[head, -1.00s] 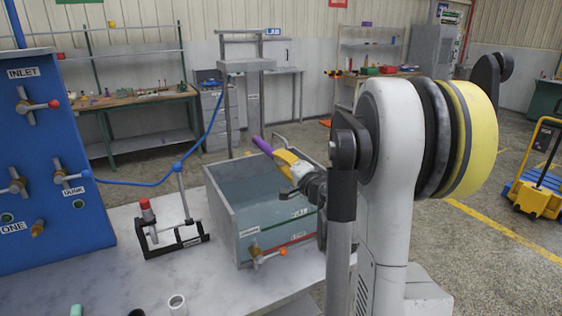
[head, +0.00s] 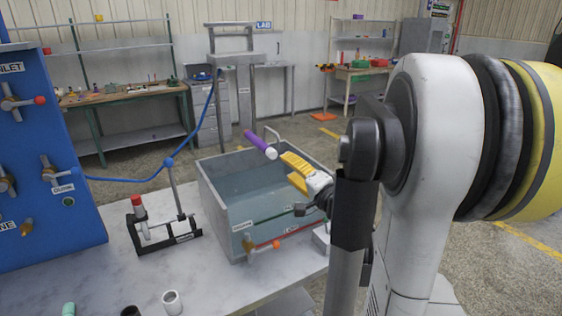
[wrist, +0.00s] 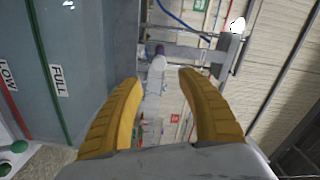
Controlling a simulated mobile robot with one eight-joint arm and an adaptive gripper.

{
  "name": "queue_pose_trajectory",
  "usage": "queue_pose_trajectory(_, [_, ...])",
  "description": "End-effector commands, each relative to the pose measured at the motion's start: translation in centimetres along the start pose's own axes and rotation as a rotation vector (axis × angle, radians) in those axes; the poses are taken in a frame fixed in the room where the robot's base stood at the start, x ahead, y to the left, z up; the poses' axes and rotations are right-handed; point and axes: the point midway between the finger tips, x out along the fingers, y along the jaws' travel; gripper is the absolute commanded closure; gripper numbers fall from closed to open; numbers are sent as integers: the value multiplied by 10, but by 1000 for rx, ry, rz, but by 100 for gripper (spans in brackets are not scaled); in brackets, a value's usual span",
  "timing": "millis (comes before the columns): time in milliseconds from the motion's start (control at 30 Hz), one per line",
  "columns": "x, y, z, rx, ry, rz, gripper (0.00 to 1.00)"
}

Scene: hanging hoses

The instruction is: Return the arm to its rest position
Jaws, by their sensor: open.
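My gripper (head: 286,160) is over the right side of the clear-walled tank (head: 222,217) in the head view. Its two yellow fingers are spread with nothing between them in the wrist view (wrist: 160,76). A purple tube with a pale end (head: 258,143) lies just beyond the fingertips, apart from them. It also shows in the wrist view (wrist: 158,62), ahead of the gap between the fingers. What holds the tube up cannot be seen. My arm hides part of the tank's right side.
A blue panel (head: 40,215) with valves stands at left. A blue hose (head: 135,180) runs from it past a black stand (head: 165,238) with a red-topped fitting. Small cups (head: 172,302) sit at the front of the marble table (head: 85,285). Workbenches stand behind.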

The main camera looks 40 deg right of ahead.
Motion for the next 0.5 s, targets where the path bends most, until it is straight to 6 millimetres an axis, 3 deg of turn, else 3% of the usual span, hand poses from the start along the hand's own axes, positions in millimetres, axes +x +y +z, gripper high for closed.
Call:
queue_pose_trajectory(167, [-14,0,0,0,0,0,54])
queue_pose_trajectory(500, [-15,0,0,0,-1,0,54])
